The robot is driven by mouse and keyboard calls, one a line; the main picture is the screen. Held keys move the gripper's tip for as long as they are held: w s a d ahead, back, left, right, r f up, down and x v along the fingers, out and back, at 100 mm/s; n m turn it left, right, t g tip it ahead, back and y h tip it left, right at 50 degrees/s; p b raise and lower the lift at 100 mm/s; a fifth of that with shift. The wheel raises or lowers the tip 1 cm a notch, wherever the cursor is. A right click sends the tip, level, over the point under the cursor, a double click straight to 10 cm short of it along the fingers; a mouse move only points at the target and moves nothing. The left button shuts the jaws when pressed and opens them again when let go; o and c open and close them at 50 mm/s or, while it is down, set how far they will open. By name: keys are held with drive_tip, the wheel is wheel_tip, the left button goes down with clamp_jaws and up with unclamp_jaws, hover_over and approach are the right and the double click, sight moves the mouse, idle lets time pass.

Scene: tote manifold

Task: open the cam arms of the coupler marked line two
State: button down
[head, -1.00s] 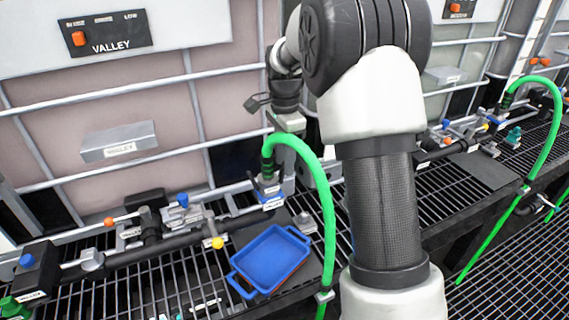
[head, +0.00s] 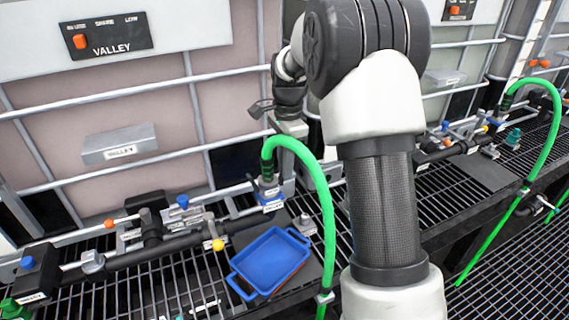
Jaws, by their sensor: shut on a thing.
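The label's writing is too small to read. My gripper (head: 288,178) reaches down behind the hose, close to the right side of the coupler. It is shut on what appears to be a cam arm there. The fingertips and the cam arms are small and mostly hidden by the hose and coupler.
A yellow-knobbed valve (head: 217,244) and a blue-knobbed valve (head: 183,202) sit to the left. A tote cage (head: 190,100) rises behind. Another green hose (head: 548,150) stands far right.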

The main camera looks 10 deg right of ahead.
drive_tip(key=shift+w+d+f+g+y+p, duration=0.15)
drive_tip(key=shift+d+f+g+y+p, duration=0.4)
drive_tip(key=shift+y, duration=1.35)
drive_tip(key=shift+w+d+f+g+y+p, duration=0.15)
drive_tip(key=shift+d+f+y+p, duration=0.75)
drive_tip(key=shift+y, duration=1)
drive_tip(key=shift+w+d+f+g+y+p, duration=0.1)
drive_tip(key=shift+d+f+g+y+p, duration=0.55)
drive_tip(key=shift+y, duration=1.25)
drive_tip(key=shift+a+r, duration=0.15)
drive_tip(key=c, duration=1.7)
unclamp_jaws()
drive_tip(key=shift+b+v, duration=0.4)
drive_tip(key=shift+v, duration=3.35)
